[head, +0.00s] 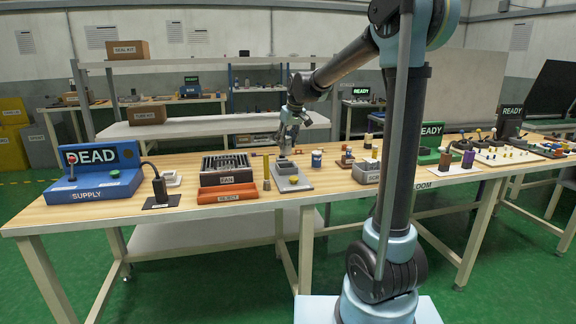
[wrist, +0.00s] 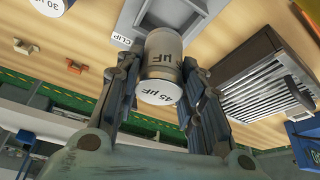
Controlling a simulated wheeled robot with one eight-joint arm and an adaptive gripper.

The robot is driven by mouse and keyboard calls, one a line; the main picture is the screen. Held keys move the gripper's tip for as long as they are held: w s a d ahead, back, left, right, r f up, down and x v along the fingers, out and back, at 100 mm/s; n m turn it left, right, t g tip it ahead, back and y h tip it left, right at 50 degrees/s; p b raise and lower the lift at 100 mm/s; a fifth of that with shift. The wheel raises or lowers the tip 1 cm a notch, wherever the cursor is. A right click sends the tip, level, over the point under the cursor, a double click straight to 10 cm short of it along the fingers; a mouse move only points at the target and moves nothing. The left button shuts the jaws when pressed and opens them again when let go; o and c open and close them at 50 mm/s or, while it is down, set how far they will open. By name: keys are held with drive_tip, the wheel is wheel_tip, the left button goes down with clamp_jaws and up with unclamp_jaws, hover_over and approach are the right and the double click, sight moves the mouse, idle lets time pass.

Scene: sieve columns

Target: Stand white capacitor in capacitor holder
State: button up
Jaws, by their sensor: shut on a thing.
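My gripper (wrist: 160,85) is shut on a capacitor (wrist: 164,52) with a pale grey-beige body and a white end marked 45 µF. In the head view my gripper (head: 287,145) is over the grey holder (head: 292,184) on the bench. In the wrist view the holder (wrist: 128,18), with a CLIP label, lies just beyond the capacitor's far end. That end overlaps the holder in the picture, and I cannot tell whether it touches or sits inside. Another capacitor (wrist: 50,5), marked 30 µF, shows at the top left; it is the white and blue cylinder (head: 316,158) right of the holder.
A slatted FAN unit (head: 226,170) and the orange REJECT tray (head: 228,196) stand left of the holder, with a thin yellow post (head: 267,172) between. The blue SUPPLY unit (head: 95,185) is farther left. A grey unit (head: 366,172) stands to the right.

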drive_tip(key=shift+f, duration=3.65)
drive_tip(key=o, duration=1.1)
drive_tip(key=v, duration=1.2)
drive_tip(key=s+d+f+m, duration=0.1)
drive_tip(key=s+d+f, duration=0.1)
drive_tip(key=s+d, duration=0.55)
drive_tip(key=s+d+f+m, duration=0.2)
drive_tip(key=s+d+f, duration=0.2)
drive_tip(key=s, duration=0.5)
drive_tip(key=s+d+f+m+g+h, duration=0.1)
drive_tip(key=s+d+f, duration=0.4)
drive_tip(key=s+f, duration=0.3)
drive_tip(key=s+d+f+m+h, duration=0.1)
drive_tip(key=s+d+f, duration=0.4)
drive_tip(key=s, duration=0.7)
drive_tip(key=shift+s+d+f+m, duration=0.25)
drive_tip(key=shift+f+m, duration=0.55)
drive_tip(key=shift+f, duration=0.05)
